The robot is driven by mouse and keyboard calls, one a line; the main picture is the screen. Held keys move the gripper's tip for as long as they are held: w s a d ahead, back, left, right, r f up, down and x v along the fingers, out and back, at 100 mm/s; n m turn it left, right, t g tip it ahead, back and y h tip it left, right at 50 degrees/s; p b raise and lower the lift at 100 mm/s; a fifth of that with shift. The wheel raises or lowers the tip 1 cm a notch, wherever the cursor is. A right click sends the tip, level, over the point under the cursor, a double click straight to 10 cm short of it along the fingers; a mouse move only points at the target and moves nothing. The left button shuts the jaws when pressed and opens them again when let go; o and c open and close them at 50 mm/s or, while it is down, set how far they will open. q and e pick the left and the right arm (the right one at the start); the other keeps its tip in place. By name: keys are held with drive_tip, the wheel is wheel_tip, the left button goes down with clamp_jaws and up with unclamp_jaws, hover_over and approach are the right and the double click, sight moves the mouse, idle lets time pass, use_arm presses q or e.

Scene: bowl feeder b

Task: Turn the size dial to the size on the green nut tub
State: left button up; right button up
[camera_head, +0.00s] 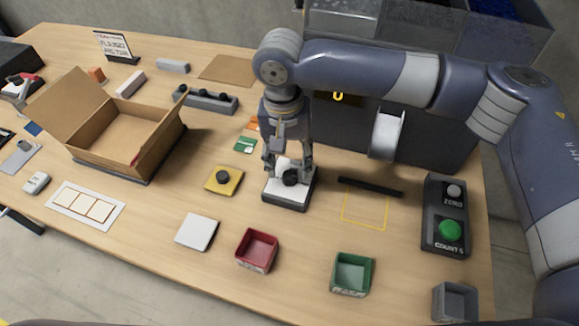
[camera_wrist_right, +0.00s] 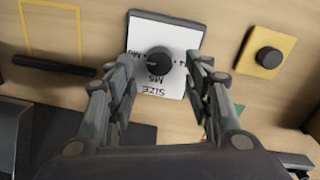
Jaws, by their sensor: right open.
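The size dial (camera_head: 290,178) is a black knob on a white-faced block (camera_head: 270,190) near the middle of the table. In the right wrist view the dial (camera_wrist_right: 158,62) shows from above, on a white plate (camera_wrist_right: 170,36) printed with SIZE and M-size marks. My right gripper (camera_head: 287,168) points down over the dial; its fingers (camera_wrist_right: 162,72) stand apart on either side of the knob. I cannot tell whether they touch it. The green nut tub (camera_head: 352,274) stands at the front right with a label too small to read. My left gripper is not in view.
A yellow block with a black knob (camera_head: 224,180) sits left of the dial. A red tub (camera_head: 257,250), a white square (camera_head: 197,232) and a grey tub (camera_head: 454,301) stand in front. A button box (camera_head: 446,215) and a black bar (camera_head: 371,187) are on the right.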

sight(289, 174)
drive_tip(key=shift+f, duration=1.55)
drive_tip(key=shift+d, duration=0.1)
drive_tip(key=shift+c, duration=0.2)
drive_tip(key=c, duration=1)
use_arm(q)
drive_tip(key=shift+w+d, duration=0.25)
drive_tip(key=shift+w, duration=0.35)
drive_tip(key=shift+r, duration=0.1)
